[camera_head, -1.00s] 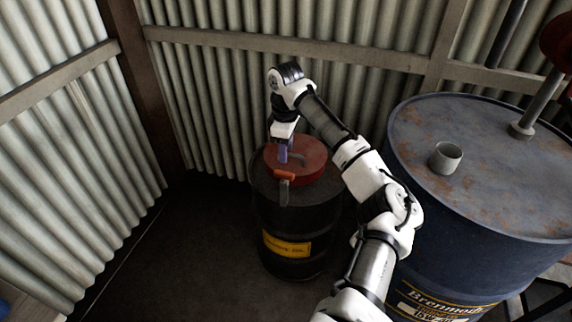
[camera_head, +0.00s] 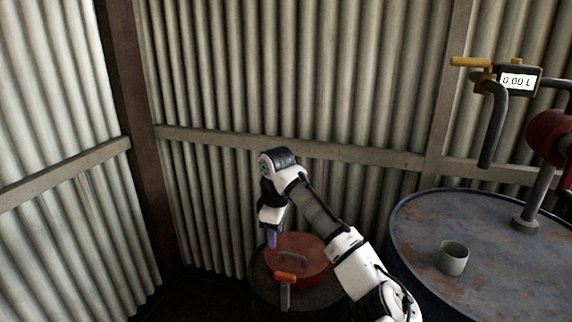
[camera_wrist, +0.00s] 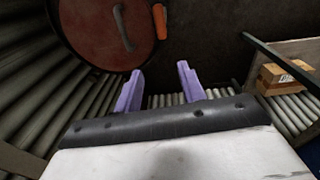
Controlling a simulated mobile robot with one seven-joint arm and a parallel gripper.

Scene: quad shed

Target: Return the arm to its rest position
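My gripper (camera_head: 271,238) hangs from my raised arm, fingers down, near the left side of the red lid (camera_head: 312,262) on the black drum (camera_head: 258,287). In the wrist view the two purple fingers of my gripper (camera_wrist: 158,88) stand apart with nothing between them. The red lid (camera_wrist: 92,40) with its dark handle lies beyond the left finger there. Whether the fingertips touch the lid cannot be told from the head view.
A large blue drum (camera_head: 420,235) stands at the right, with a grey cup (camera_head: 452,258) and a red pump (camera_head: 550,135) on top. An orange-handled lever (camera_head: 285,280) sits at the small drum's front. Corrugated walls close in behind and left. The wrist view shows a cardboard box (camera_wrist: 285,77).

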